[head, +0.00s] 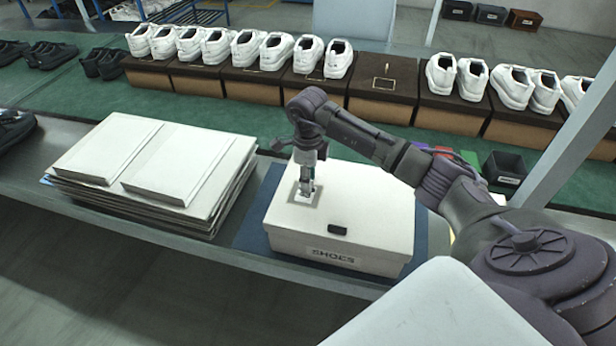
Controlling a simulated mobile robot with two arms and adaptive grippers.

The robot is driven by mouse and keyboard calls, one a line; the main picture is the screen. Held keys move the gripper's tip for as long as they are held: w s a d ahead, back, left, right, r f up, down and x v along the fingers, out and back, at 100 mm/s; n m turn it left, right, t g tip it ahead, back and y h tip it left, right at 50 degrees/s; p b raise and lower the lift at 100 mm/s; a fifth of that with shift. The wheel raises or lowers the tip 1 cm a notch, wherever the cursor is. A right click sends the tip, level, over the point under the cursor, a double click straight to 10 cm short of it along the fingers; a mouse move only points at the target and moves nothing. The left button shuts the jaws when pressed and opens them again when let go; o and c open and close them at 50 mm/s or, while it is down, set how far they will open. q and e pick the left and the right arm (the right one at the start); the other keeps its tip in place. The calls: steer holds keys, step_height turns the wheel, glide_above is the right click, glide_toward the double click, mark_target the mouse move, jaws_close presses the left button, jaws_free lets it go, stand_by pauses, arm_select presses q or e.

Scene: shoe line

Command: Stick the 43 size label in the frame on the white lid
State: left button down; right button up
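A white shoe box with a white lid (365,205) stands on a blue mat on the bench. A grey square frame (318,203) is marked on the left part of the lid. My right gripper (306,191) points down at this frame, its fingertips at or just above a small white label (303,197) inside it. The size number cannot be read. I cannot tell whether the fingers still hold the label. My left gripper is not in view.
A stack of flat white cardboard (160,165) lies left of the box. A small dark bin (504,172) and coloured items (470,158) are at the right, behind my arm. White shoes on brown boxes (380,85) line the green belt behind. A grey post (575,125) rises at the right.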

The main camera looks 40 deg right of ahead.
steer(key=shift+r, duration=0.1)
step_height(320, 180, up, 12)
stand_by(0.4)
